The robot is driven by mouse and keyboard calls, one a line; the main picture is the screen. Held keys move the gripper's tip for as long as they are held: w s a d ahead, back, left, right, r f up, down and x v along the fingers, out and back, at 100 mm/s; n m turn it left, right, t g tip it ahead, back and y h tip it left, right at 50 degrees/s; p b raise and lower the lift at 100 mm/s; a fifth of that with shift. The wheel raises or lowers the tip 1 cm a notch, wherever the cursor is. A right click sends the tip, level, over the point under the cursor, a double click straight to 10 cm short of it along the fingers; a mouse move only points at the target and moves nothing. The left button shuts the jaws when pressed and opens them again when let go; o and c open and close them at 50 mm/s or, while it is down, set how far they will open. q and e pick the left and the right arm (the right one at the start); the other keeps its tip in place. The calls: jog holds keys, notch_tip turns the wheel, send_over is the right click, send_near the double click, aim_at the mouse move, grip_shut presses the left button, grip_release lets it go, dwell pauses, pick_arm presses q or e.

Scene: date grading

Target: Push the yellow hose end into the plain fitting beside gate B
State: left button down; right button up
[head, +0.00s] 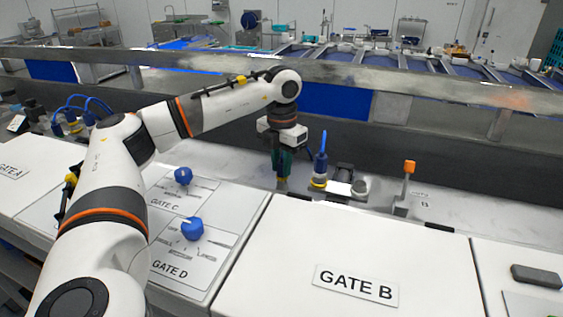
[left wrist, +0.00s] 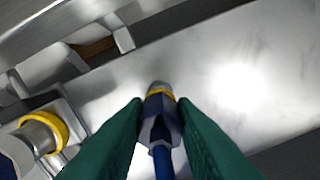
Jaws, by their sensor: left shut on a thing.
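My left gripper (head: 283,172) has green fingers and is shut on the yellow hose end. In the left wrist view, the hose end (left wrist: 160,91) shows a yellow band, a grey tip and blue hose behind it, between the two green fingers (left wrist: 160,125). The head view shows a bit of yellow (head: 283,184) below the fingers. To the right stands a yellow-ringed fitting (head: 318,183) with a blue hose rising from it. A short grey round piece (head: 360,188) beside it may be the plain fitting; I cannot tell. The gate B panel (head: 345,250) is in front. My right gripper is not in view.
An orange-topped lever (head: 408,172) stands on the grey deck to the right. Blue knobs for gate C (head: 183,175) and gate D (head: 192,229) lie under or near my left arm. A metal rail (head: 350,72) runs behind. The deck left of the lever is crowded with fittings.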

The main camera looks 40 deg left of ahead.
pick_arm(q)
jog(key=shift+f+b, duration=0.35)
jog(key=shift+f, duration=0.2)
dwell(0.4)
jog(key=c, duration=1.8)
grip_release()
jog(key=shift+c, duration=0.2)
jog(key=o, duration=1.1)
